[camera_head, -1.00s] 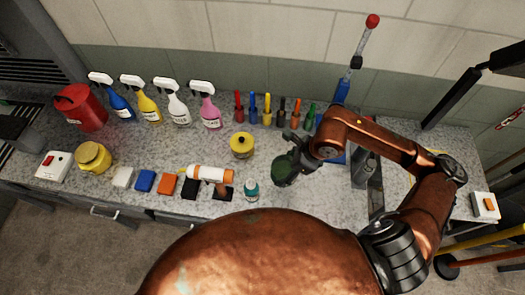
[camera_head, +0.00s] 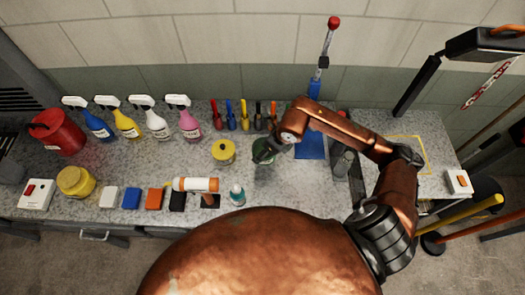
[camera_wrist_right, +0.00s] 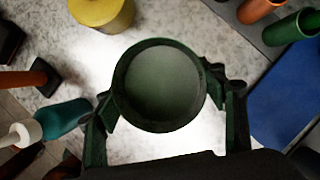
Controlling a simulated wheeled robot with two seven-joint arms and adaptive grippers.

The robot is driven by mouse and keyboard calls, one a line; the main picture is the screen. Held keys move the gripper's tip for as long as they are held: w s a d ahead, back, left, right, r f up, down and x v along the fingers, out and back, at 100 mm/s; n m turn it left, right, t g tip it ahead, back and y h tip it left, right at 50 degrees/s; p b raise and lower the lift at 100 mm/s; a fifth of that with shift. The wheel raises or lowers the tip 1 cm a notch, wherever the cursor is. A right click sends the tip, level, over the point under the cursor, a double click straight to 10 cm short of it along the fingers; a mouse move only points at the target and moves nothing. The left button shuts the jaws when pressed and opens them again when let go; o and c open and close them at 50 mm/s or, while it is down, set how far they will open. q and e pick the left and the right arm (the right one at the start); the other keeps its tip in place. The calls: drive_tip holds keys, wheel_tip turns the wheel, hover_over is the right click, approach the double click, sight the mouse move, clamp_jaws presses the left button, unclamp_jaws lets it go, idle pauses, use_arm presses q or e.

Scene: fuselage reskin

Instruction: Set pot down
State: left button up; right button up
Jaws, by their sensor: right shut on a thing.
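A dark green round pot (camera_head: 263,150) is in my right gripper (camera_head: 270,150), over the speckled grey counter, right of a small yellow-lidded pot (camera_head: 223,151). In the right wrist view the green pot (camera_wrist_right: 160,85) shows its round top, with a finger of my right gripper (camera_wrist_right: 165,105) on each side of it. The gripper is shut on it. My wrist hides part of the pot in the head view, and I cannot tell whether its base touches the counter. My left gripper is not in view.
Several coloured handled tools (camera_head: 245,115) stand in a row behind the pot. A blue mat (camera_head: 311,145) lies right of it. A teal bottle (camera_head: 237,194) and a white-and-orange tube (camera_head: 196,184) are in front. Spray bottles (camera_head: 155,125) stand at left.

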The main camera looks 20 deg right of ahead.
drive_tip(key=w+f, duration=0.1)
drive_tip(key=f, duration=0.1)
drive_tip(key=w+d+f, duration=0.1)
drive_tip(key=w+f, duration=0.1)
drive_tip(key=shift+w+f, duration=0.3)
wheel_tip(320, 180, down, 2)
drive_tip(key=shift+f+p, duration=0.1)
drive_tip(key=shift+p, duration=0.6)
drive_tip(key=shift+f, duration=0.3)
drive_tip(key=o, duration=1.3)
drive_tip(key=shift+f, duration=0.25)
drive_tip(key=o, duration=0.5)
drive_tip(key=shift+s+r, duration=0.1)
drive_tip(key=shift+c, duration=0.2)
drive_tip(key=shift+r, duration=0.1)
drive_tip(key=b+v, duration=0.1)
drive_tip(key=v, duration=1.1)
drive_tip(key=shift+b, duration=0.4)
